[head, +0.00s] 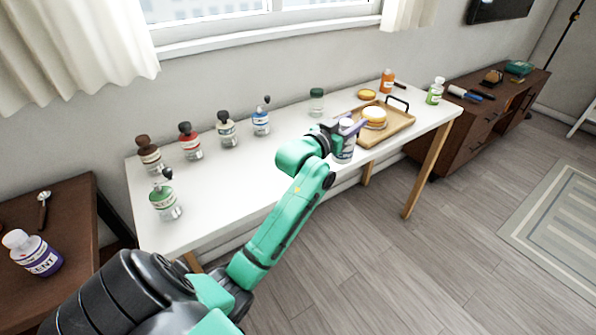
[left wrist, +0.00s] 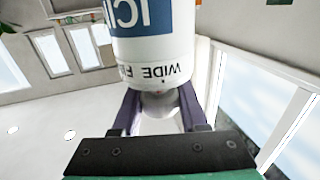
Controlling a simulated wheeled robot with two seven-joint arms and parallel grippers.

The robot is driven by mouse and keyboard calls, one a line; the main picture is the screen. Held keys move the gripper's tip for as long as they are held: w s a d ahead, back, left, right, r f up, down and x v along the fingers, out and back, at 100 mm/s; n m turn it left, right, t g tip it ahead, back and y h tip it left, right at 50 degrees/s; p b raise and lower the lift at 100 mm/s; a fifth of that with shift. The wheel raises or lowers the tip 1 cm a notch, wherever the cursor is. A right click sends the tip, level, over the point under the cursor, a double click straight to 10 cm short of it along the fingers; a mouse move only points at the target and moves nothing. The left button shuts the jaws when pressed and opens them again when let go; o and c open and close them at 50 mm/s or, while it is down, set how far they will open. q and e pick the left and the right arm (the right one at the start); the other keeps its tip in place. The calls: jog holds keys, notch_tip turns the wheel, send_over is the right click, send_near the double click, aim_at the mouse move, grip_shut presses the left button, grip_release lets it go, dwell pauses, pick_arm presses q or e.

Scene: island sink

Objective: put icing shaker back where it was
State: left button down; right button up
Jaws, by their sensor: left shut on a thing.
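The icing shaker is a white container with a blue label (left wrist: 155,45). In the left wrist view it fills the top middle, upside down in that picture, with "ICI" and "WIDE" lettering. My left gripper (left wrist: 158,115) is shut on its narrow end, between two purple fingers. My right gripper is not in view.
A wooden tray (head: 396,129) with a cake (head: 374,118) lies right of the gripper. A green-lidded jar (head: 316,102) stands behind it. Several bottles, including a blue-labelled one (head: 261,122), stand along the table's left and back. The table's front middle is clear.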

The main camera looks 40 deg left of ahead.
pick_arm(q)
jog(key=s+a+r+n+g+y+b, duration=0.1)
jog(key=s+a+r+n+y+b, duration=0.15)
jog(key=a+r+n+y, duration=0.8)
jog(key=a+f+m+h+b, duration=0.1)
jog(key=a+f+m, duration=0.1)
jog(key=f, duration=0.6)
jog(key=a+f+m+h+b, duration=0.1)
jog(key=a+f+m+b, duration=0.1)
jog(key=f, duration=0.7)
jog(key=shift+w+a+m+h, duration=0.25)
jog(key=shift+m+h, duration=0.1)
jog(key=shift+m, duration=0.2)
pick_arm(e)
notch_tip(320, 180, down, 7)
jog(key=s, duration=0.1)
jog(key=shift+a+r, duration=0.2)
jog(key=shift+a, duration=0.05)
pick_arm(q)
jog(key=shift+f, duration=0.1)
jog(key=shift+c, duration=2.2)
grip_release()
